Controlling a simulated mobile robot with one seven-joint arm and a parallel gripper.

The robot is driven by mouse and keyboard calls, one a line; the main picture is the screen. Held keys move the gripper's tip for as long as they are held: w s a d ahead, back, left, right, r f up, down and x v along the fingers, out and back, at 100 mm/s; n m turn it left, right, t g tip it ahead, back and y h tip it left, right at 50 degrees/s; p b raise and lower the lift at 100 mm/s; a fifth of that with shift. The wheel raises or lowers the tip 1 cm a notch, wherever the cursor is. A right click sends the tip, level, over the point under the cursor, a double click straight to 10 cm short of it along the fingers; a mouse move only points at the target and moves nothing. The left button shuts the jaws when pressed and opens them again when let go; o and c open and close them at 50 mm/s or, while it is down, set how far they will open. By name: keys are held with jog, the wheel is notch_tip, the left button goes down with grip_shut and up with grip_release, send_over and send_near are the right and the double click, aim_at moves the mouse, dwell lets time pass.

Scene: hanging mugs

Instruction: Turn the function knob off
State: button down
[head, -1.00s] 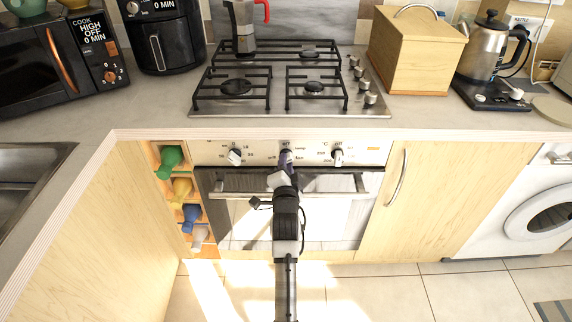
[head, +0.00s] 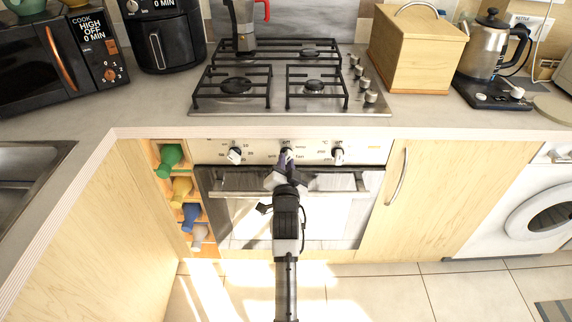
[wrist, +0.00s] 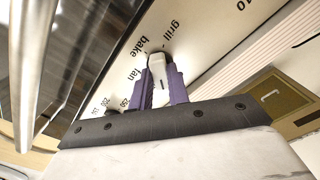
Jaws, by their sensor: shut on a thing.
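The function knob (head: 287,151) is the white middle knob on the oven's control panel. The wrist view shows the same knob (wrist: 157,65) with the words grill, bake and fan printed around it. My gripper (head: 287,159) is at this knob, reaching up from the front of the oven. In the wrist view its purple fingers (wrist: 160,88) stand on both sides of the knob and are shut on it. The off mark is partly covered in the head view, so the exact knob setting is hard to read.
Two more white knobs flank it, left (head: 234,155) and right (head: 338,155). The oven door handle (head: 235,194) runs just below, behind my arm. The hob (head: 290,112) is above on the counter. Coloured bottles (head: 181,188) sit in a rack to the left.

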jog(key=shift+r+n, duration=0.2)
jog(key=shift+n, duration=3.4)
jog(key=c, duration=1.3)
grip_release()
jog(key=shift+w, duration=0.1)
jog(key=shift+c, duration=0.2)
jog(key=shift+f+b, duration=0.1)
jog(key=shift+b, duration=0.2)
jog(key=shift+f, duration=0.1)
